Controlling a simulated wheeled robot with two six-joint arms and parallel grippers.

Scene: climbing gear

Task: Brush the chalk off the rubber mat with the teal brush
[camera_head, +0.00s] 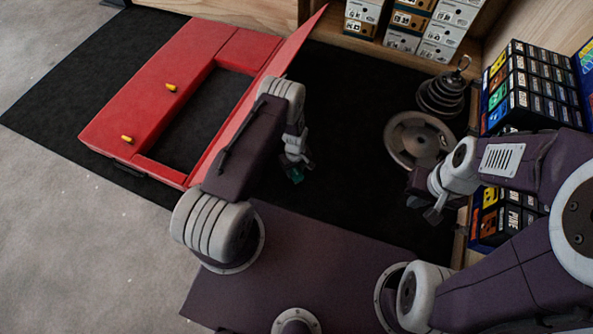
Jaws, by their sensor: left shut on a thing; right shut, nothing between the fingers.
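The black rubber mat (345,110) covers the floor ahead of me. I cannot make out chalk on it at this size. My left gripper (296,168) is over the mat, just right of the red case, pointing down. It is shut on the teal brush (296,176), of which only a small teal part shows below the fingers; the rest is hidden. I cannot tell whether the brush touches the mat. My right gripper (432,214) is shut and empty, near the mat's right side.
A red case (120,110) with a raised flap and two yellow knobs lies on the mat's left. A metal weight plate (408,148) and stacked dark discs (441,97) stand at the right. Boxes (408,28) fill a shelf behind; colourful boxes (530,85) line the right. Mat between is clear.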

